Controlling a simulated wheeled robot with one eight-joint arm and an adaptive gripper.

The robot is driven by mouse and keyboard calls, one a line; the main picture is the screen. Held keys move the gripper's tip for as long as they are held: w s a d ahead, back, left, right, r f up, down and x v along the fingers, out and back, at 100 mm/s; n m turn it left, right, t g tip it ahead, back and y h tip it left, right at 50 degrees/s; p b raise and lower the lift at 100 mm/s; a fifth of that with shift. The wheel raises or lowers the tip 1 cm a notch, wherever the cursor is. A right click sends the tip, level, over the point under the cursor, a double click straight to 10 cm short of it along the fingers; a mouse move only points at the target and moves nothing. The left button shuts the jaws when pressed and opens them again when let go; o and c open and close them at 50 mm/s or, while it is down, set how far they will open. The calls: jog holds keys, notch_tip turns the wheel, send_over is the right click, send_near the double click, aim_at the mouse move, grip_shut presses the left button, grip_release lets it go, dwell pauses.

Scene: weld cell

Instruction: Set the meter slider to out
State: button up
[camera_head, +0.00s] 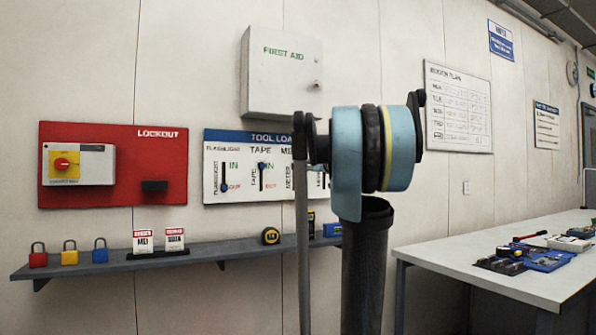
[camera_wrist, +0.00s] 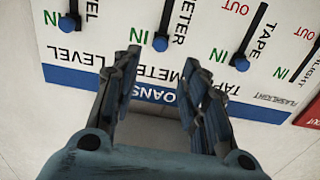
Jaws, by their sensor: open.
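The TOOL LOANS board (camera_head: 213,140) hangs on the wall, partly hidden by my arm in the head view. In the wrist view the board is upside down. The meter slider (camera_wrist: 160,42) has a blue knob on a dark slot and stands level with its green IN mark. My gripper (camera_wrist: 162,58) is open and empty, its fingers pointing at the board. The meter knob appears between the two fingertips; I cannot tell how far off it is. The meter slider is hidden behind my arm in the head view.
The tape slider (camera_wrist: 240,62) stands at IN, as does the level slider (camera_wrist: 67,22). The flashlight slider (camera_head: 223,187) is at OUT. A red lockout board (camera_head: 115,190) hangs left, a first aid box (camera_head: 283,75) above. A shelf (camera_head: 195,252) runs below; a workbench (camera_head: 500,262) stands right.

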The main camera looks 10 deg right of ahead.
aim_at(298, 166)
jog(key=x, duration=1.1)
jog(key=shift+w, duration=0.1)
grip_shut()
